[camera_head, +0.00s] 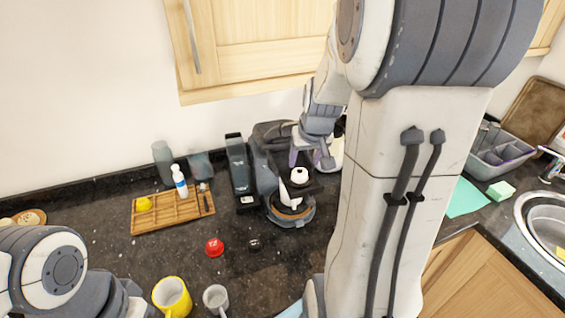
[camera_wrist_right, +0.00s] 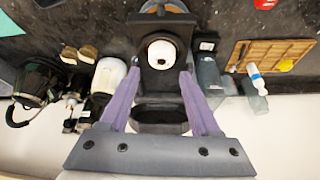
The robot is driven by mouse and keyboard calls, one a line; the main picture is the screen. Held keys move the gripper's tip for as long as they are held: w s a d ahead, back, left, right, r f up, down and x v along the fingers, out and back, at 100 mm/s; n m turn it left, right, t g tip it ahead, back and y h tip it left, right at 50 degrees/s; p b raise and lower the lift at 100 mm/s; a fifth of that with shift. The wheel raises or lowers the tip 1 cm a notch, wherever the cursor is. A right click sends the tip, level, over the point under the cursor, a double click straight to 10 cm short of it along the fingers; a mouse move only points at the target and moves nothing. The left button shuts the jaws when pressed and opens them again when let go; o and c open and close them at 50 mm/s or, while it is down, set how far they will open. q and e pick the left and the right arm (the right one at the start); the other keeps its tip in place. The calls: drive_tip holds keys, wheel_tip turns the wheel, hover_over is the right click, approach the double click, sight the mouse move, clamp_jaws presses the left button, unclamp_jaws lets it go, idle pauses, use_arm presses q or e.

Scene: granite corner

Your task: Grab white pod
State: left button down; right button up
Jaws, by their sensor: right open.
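The white pod (camera_head: 299,175) sits on the dark coffee machine (camera_head: 266,178). It also shows in the right wrist view (camera_wrist_right: 162,54), round and white with a dark spot. My right gripper (camera_head: 309,158) is over the machine, just behind the pod in the head view. In the right wrist view its purple fingers (camera_wrist_right: 159,76) are spread and empty, with the pod just beyond the gap between their tips. Part of my left arm shows at the lower left of the head view; its gripper does not show.
A red pod (camera_head: 214,247) and a black pod (camera_head: 254,245) lie on the dark counter. A wooden tray (camera_head: 170,212) holds a yellow pod (camera_head: 144,204) and a white bottle (camera_head: 180,182). A yellow mug (camera_head: 172,297) and a grey mug (camera_head: 216,299) stand in front.

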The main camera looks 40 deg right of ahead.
sight(300, 171)
drive_tip(key=shift+w+f, duration=0.2)
drive_tip(key=shift+f, duration=0.45)
drive_tip(key=shift+w+d+f+p, duration=0.1)
drive_tip(key=shift+w+f+p, duration=0.05)
drive_tip(key=shift+f+p, duration=0.15)
drive_tip(key=x, duration=0.3)
drive_tip(key=shift+w+f+p, duration=0.15)
drive_tip(key=shift+f+p, duration=0.05)
drive_tip(key=shift+p, duration=0.2)
drive_tip(key=shift+w+d+f, duration=0.15)
drive_tip(key=shift+w+f, duration=0.1)
drive_tip(key=shift+f, duration=0.2)
drive_tip(key=c, duration=1)
